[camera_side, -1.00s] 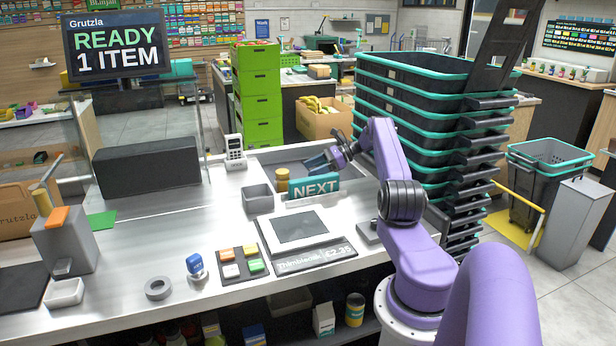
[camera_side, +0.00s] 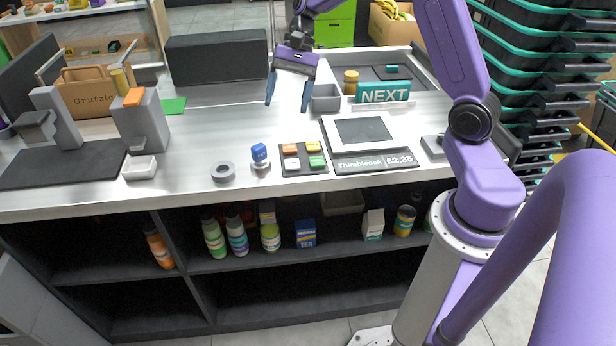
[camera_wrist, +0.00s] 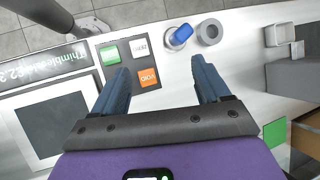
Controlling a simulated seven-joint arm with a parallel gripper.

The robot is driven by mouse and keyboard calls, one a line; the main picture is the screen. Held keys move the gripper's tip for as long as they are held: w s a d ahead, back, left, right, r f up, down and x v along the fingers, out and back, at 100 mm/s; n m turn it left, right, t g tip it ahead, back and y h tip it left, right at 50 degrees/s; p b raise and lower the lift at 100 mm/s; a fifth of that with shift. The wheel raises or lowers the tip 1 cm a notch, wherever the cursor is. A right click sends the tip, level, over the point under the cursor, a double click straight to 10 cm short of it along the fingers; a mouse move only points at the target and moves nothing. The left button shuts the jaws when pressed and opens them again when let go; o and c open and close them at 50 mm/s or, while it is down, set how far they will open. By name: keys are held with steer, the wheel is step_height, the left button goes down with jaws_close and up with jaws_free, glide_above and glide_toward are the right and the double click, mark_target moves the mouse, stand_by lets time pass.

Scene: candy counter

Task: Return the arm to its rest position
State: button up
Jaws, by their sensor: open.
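My gripper (camera_side: 288,103) hangs over the counter (camera_side: 210,130), with its blue fingers spread apart and nothing between them. It is left of the small grey bin (camera_side: 326,98) and behind the button pad (camera_side: 303,159). In the wrist view my gripper (camera_wrist: 163,78) points down above the counter, with the button pad (camera_wrist: 130,62) just beyond the left finger. The blue stamp (camera_wrist: 180,36) and grey tape ring (camera_wrist: 209,32) lie beyond the fingertips.
The scale screen (camera_side: 365,131), NEXT sign (camera_side: 383,92) and yellow-brown jar (camera_side: 351,82) stand to the right. A dark box (camera_side: 217,58) is behind, and a grey stand (camera_side: 141,118) is at left. Stacked baskets (camera_side: 530,60) rise at right. Bare counter lies left of my gripper.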

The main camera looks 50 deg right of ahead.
steer(key=s+a+r+n+h, duration=0.1)
steer(key=s+a+n+h, duration=0.1)
steer(key=s+a+n, duration=0.5)
steer(key=s+a+r+n+h, duration=0.1)
steer(key=s+a+n+h, duration=0.2)
steer(key=s, duration=0.7)
steer(key=s+d+f+n+t, duration=0.1)
steer(key=s+d+n, duration=0.1)
steer(key=s+n, duration=0.9)
steer(key=shift+s+d+n+t+h, duration=0.15)
steer(key=shift+s+n+t+h, duration=0.15)
steer(key=shift+s+n+h, duration=0.15)
